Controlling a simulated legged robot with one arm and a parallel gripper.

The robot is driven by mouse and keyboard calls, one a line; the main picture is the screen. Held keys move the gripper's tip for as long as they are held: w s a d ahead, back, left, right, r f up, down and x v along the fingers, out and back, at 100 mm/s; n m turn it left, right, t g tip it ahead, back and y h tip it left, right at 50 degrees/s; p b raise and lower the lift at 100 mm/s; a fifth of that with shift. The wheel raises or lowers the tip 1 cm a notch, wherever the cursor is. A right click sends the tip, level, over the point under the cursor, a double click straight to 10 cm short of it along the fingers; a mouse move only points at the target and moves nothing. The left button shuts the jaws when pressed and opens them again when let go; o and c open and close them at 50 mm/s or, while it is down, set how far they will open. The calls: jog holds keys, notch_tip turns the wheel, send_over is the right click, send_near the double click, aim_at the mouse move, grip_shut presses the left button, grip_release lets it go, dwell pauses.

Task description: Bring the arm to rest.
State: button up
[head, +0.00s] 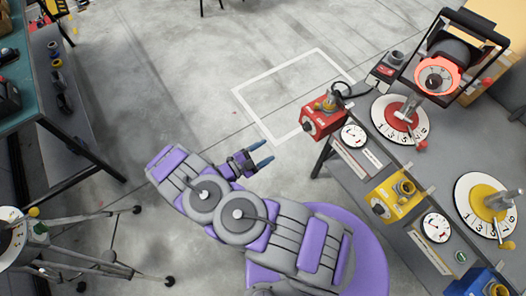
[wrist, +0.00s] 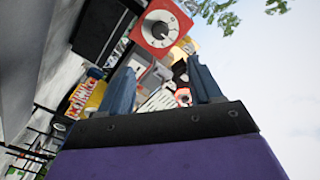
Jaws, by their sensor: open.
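My purple and grey arm shows in the middle of the head view, folded at its joint above the concrete floor. My gripper (head: 261,154) is at its end, with two blue fingers apart and nothing between them. It points right, toward the workbench. In the wrist view, the two blue fingers of my gripper (wrist: 160,90) stand apart and empty above the purple wrist. A red box with a dial shows beyond them (wrist: 160,28).
The grey workbench (head: 434,181) on the right carries red and yellow boxes, dials and a lamp (head: 436,76). A teal-topped bench (head: 22,100) stands at left, a tripod (head: 80,255) at lower left. A white floor outline (head: 240,98) lies ahead on clear floor.

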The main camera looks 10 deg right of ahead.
dwell(0.5)
jog(key=w+a+r+n+t+y, duration=0.1)
jog(key=w+a+r+n+y, duration=0.2)
jog(key=w+a+y, duration=0.45)
jog(key=w+a+r+n+y, duration=0.2)
jog(key=w+a+r+y, duration=0.1)
jog(key=w+a+y, duration=0.45)
jog(key=s+a+r+n+g+y, duration=0.1)
jog(key=a+r+n+y, duration=0.25)
jog(key=r, duration=0.55)
jog(key=s+a+r+n+y, duration=0.15)
jog(key=a+r+n, duration=0.25)
jog(key=r, duration=0.6)
jog(key=s+d+r+n+g+y, duration=0.1)
jog(key=s+d+r+n+g, duration=0.15)
jog(key=s+d+r, duration=0.4)
jog(key=s+d+r+n+g+y, duration=0.1)
jog(key=s+r+n, duration=0.25)
jog(key=s, duration=0.55)
jog(key=s+d+r+n+g+h, duration=0.1)
jog(key=s+d+g+h, duration=0.1)
jog(key=s+d, duration=0.6)
jog(key=s+d+r+n+g+h, duration=0.1)
jog(key=s+d+n+g+h, duration=0.1)
jog(key=s+d, duration=0.7)
jog(key=s+h, duration=0.1)
jog(key=s, duration=0.5)
jog(key=shift+s+d+r, duration=0.15)
jog(key=shift+d+r, duration=0.15)
jog(key=shift+r, duration=0.05)
